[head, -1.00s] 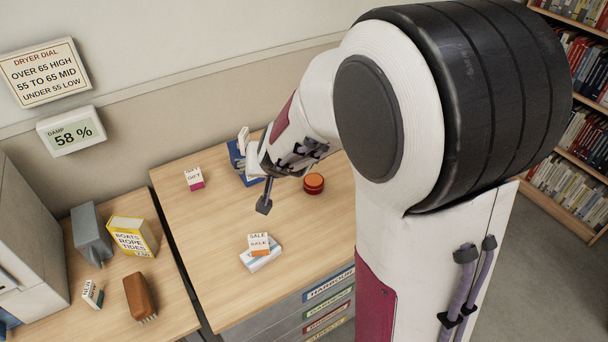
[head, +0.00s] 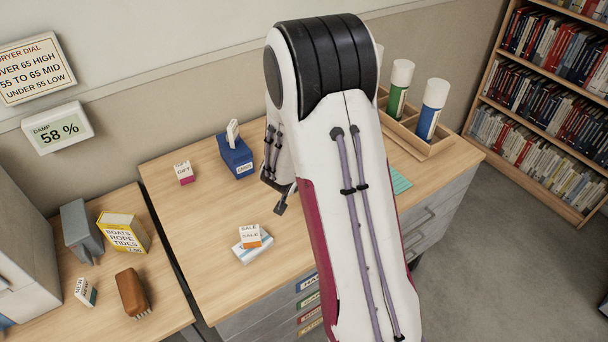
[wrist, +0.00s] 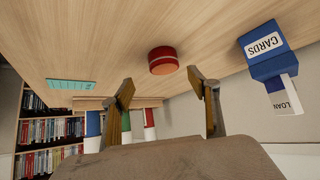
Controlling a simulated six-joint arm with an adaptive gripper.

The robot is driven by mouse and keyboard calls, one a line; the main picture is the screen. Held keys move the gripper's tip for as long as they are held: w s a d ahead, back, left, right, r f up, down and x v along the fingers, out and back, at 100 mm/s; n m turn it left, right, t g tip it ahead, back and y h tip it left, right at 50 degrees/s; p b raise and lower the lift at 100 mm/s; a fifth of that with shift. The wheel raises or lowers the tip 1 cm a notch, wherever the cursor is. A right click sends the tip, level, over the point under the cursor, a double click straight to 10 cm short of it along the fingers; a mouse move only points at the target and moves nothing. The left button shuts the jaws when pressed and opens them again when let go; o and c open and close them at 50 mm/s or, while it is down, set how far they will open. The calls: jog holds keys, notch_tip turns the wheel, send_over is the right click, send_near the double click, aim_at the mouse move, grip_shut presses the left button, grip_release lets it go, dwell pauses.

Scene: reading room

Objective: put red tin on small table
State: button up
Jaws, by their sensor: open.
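The red tin (wrist: 163,60), a short round can, sits on the large wooden desk (head: 190,240) in the wrist view. In the head view my arm hides it. My gripper (wrist: 160,80) is open and empty, with its two fingers spread on either side of the tin's line and apart from it. In the head view a finger of my gripper (head: 281,206) shows above the desk beside my arm; the rest is mostly hidden. A smaller wooden surface (head: 155,315) stands at the left across a gap; I cannot tell whether it is the small table.
On the desk are a blue cards box (head: 236,160), a gift box (head: 184,173), sale boxes (head: 250,237) and a wooden rack (head: 440,146) with tubes. The left surface holds a yellow box (head: 124,233), a brush (head: 133,293) and a grey object (head: 84,232). Bookshelves stand at right.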

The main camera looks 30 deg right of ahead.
jog(key=shift+d+f, duration=0.1)
dwell(0.3)
jog(key=shift+x, duration=1.25)
jog(key=shift+w, duration=0.15)
jog(key=shift+w+d+f, duration=0.45)
jog(key=shift+w+f, duration=0.35)
jog(key=shift+w, duration=0.1)
jog(key=shift+x, duration=1.25)
jog(key=c, duration=1.3)
jog(key=shift+c, duration=0.2)
